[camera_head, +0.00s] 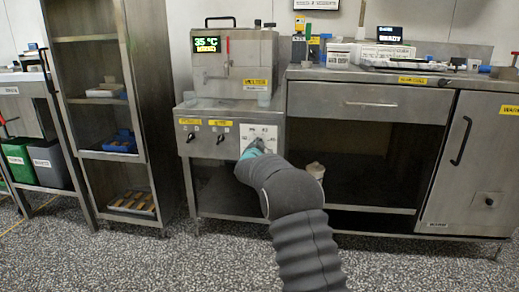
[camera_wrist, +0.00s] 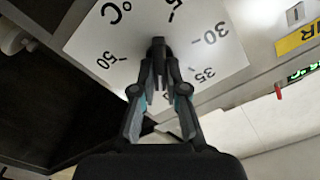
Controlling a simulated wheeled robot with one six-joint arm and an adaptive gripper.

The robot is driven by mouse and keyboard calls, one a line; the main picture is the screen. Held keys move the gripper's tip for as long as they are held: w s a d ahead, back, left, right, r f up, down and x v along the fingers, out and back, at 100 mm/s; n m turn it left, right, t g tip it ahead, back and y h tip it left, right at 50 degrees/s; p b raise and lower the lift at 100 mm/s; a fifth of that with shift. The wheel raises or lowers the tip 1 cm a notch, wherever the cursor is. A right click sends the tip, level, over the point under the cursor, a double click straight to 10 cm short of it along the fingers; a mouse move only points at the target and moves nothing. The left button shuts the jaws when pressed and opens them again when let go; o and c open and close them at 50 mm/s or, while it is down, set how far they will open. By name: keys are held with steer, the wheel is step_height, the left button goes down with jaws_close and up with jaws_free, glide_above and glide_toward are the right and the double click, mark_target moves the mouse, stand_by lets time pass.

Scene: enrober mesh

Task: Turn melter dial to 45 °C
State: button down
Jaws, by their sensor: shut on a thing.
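The melter (camera_head: 235,75) stands on the steel bench at centre, with a green readout (camera_head: 206,44) showing 35 °C. Its white dial plate (camera_head: 246,131) is on the bench front; in the wrist view the plate (camera_wrist: 92,38) shows tilted, with 30, 35, 50 and °C readable. My gripper (camera_head: 256,148) reaches the plate from below right. In the wrist view my gripper (camera_wrist: 158,70) is shut on the dark dial knob (camera_wrist: 158,45) at the plate's middle. The fingers hide part of the scale, and I cannot tell which mark the knob points at.
Two small dark knobs (camera_head: 221,138) with yellow labels sit left of the plate. A steel cabinet (camera_head: 380,125) with an open bay stands to the right, and a tall rack (camera_head: 110,100) to the left. The floor (camera_head: 130,262) in front is clear.

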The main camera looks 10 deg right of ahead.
steer(key=shift+s+d+f+m, duration=0.1)
steer(key=shift+d+m, duration=0.05)
steer(key=shift+m, duration=1.05)
steer(key=shift+w+d+f+m, duration=0.1)
steer(key=shift+d+m, duration=0.05)
steer(key=shift+m, duration=1.05)
steer(key=shift+s+d+f+m, duration=0.1)
steer(key=shift+d+m, duration=0.05)
steer(key=shift+m, duration=1.05)
steer(key=c, duration=1.2)
jaws_free()
steer(key=shift+d, duration=0.15)
steer(key=v, duration=1.2)
steer(key=shift+a, duration=0.35)
steer(key=shift+r, duration=0.1)
